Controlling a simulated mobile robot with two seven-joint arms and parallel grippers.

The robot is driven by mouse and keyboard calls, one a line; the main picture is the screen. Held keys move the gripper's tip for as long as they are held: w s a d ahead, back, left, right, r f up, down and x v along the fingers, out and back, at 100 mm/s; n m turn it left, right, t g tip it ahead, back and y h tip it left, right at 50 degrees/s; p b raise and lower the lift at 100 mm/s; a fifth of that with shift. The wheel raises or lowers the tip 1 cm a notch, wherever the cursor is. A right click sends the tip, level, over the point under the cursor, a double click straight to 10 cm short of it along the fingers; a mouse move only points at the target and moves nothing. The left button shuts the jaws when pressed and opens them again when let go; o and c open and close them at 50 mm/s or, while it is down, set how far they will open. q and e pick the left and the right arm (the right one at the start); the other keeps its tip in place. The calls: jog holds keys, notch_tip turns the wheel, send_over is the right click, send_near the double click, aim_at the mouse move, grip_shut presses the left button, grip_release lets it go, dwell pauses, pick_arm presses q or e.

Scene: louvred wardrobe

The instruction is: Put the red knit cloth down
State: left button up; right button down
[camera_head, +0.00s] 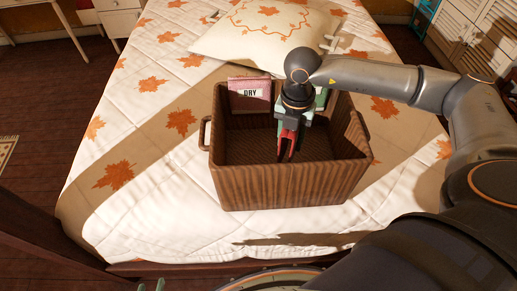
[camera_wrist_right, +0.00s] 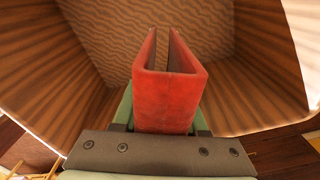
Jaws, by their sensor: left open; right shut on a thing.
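The red knit cloth (camera_head: 287,145) hangs folded from my right gripper (camera_head: 288,126), inside the opening of the brown ribbed basket (camera_head: 290,190). In the right wrist view the red cloth (camera_wrist_right: 170,100) is a stiff U-shaped fold held between the green fingers of my right gripper (camera_wrist_right: 165,122). The basket's ribbed walls (camera_wrist_right: 50,65) surround it there, with bare basket floor below. I cannot tell whether the cloth touches the floor. The tips of my open left gripper (camera_head: 151,286) just show at the bottom edge of the head view, outside the basket.
The basket stands on a bed with a leaf-patterned quilt (camera_head: 140,150). A pinkish item labelled DRY (camera_head: 250,95) is at its back left; a green item (camera_head: 321,98) is partly hidden behind my gripper. A pillow (camera_head: 265,35) lies behind. The basket's front left interior is clear.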

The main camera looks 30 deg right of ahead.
jog(key=w+a+f, duration=0.1)
jog(key=a+f, duration=0.1)
jog(key=f, duration=0.1)
jog(key=w+a+f, duration=0.2)
jog(key=a+f, duration=0.1)
jog(key=f, duration=0.1)
jog(key=w+a+f, duration=0.2)
jog(key=a+f, duration=0.1)
jog(key=shift+w+f+p, duration=0.15)
jog(key=shift+f+p, duration=0.05)
jog(key=shift+p, duration=0.2)
jog(key=shift+f, duration=0.35)
jog(key=shift+f, duration=0.15)
jog(key=shift+c, duration=2.2)
grip_release()
